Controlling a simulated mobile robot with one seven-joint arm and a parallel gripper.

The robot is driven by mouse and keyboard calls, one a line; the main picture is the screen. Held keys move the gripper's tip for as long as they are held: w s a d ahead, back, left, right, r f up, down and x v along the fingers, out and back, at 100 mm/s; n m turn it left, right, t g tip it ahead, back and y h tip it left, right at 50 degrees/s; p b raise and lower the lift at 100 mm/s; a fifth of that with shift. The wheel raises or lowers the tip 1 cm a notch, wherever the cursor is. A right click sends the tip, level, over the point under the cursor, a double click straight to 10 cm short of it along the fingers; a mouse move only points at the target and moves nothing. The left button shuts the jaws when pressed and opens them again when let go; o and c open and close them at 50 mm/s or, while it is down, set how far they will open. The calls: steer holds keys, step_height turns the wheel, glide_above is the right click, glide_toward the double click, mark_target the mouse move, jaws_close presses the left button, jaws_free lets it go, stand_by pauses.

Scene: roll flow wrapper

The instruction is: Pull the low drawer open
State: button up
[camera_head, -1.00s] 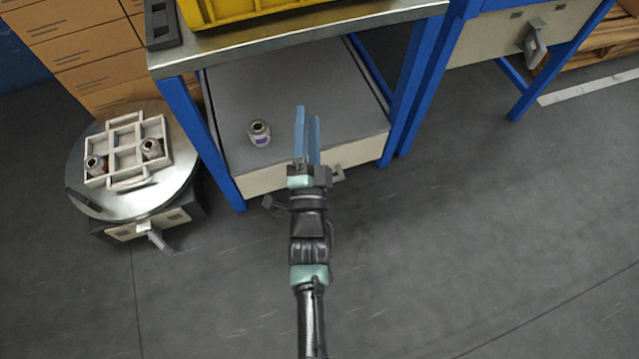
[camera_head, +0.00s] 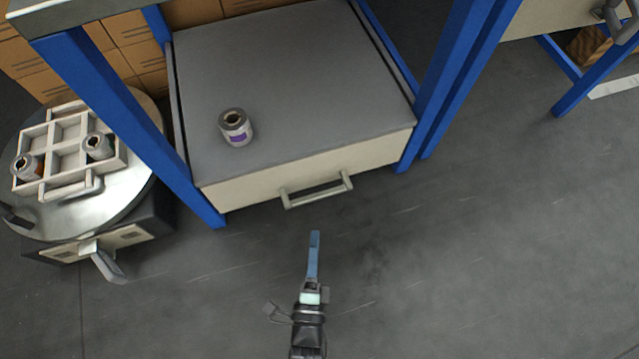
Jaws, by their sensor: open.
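The low drawer (camera_head: 300,170) has a cream front and a grey top, under the blue-legged bench. Its bar handle (camera_head: 318,191) is on the front, fully in view. My gripper (camera_head: 314,240) has blue fingers and points up the picture towards the drawer. It is below the handle in the picture, apart from it, with nothing held. The fingers overlap edge-on in this view, so the gap between them is hidden.
A roll with a purple label (camera_head: 236,127) stands on the drawer's grey top. Blue bench legs (camera_head: 105,115) flank the drawer. At left, a round metal table (camera_head: 115,195) bears a divided tray (camera_head: 75,190) with rolls. The floor before the drawer is clear.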

mark_target(318, 200)
steer(key=w+b, duration=0.1)
steer(key=w, duration=0.2)
steer(key=w+b, duration=0.2)
steer(key=w, duration=0.2)
steer(key=w+d+b, duration=0.1)
steer(key=w, duration=0.2)
steer(key=shift+w, duration=0.3)
steer(key=shift+w+b, duration=0.3)
steer(key=shift+w, duration=0.4)
jaws_close()
